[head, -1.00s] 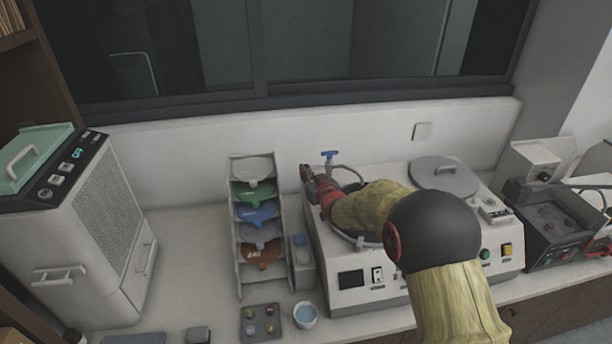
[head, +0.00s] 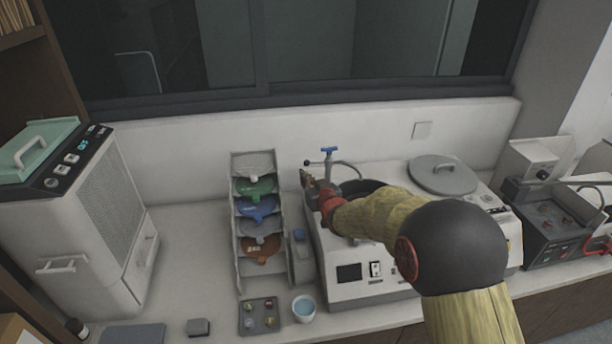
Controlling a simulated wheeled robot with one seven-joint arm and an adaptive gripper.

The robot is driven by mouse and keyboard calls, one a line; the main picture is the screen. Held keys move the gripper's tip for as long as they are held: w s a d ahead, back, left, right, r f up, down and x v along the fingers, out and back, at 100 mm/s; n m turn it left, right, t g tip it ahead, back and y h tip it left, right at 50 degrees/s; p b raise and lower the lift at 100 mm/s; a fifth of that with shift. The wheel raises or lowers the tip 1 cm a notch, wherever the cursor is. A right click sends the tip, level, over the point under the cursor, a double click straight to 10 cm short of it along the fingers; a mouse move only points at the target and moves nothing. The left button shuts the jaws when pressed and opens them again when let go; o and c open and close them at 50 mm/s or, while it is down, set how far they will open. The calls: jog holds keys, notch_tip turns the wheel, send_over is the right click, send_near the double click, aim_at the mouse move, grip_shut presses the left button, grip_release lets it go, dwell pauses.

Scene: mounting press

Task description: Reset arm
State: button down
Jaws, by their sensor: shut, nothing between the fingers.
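My arm reaches in from the lower right, over the white polishing machine (head: 350,296). My gripper (head: 304,174) is small and partly blurred, above the back left corner of the machine, close to the blue tap (head: 328,151). Its fingers look closed, with nothing seen between them. I cannot tell whether it touches the tap. My forearm hides much of the machine's left bowl (head: 362,187) and part of its front panel.
A rack (head: 240,243) of coloured discs stands left of the machine. In front are a tray of small samples (head: 258,318) and a blue-filled cup (head: 304,309). A round lid (head: 443,175) lies on the right. A large white unit (head: 95,220) stands left.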

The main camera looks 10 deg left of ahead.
jog(key=s+d+r+m+g+h+b, duration=0.2)
jog(key=s+d+r+h, duration=0.1)
jog(key=s+d, duration=0.75)
jog(key=s+d+r+m+g+h+b, duration=0.1)
jog(key=s+d+r+h+b, duration=0.15)
jog(key=s+d, duration=0.85)
jog(key=s+d+f+g+b, duration=0.1)
jog(key=s+d+f, duration=0.1)
jog(key=s, duration=0.7)
jog(key=s+d+f+m+g+h+b, duration=0.1)
jog(key=s+d+f+g, duration=0.1)
jog(key=s, duration=0.8)
jog(key=s+d+f+m+g+b, duration=0.1)
jog(key=s+d+g, duration=0.1)
jog(key=s, duration=0.8)
jog(key=shift+s+d+f+h, duration=0.25)
jog(key=shift+d+f+h, duration=0.1)
jog(key=shift+d+f, duration=0.1)
jog(key=c, duration=2.6)
grip_release()
jog(key=shift+r, duration=0.1)
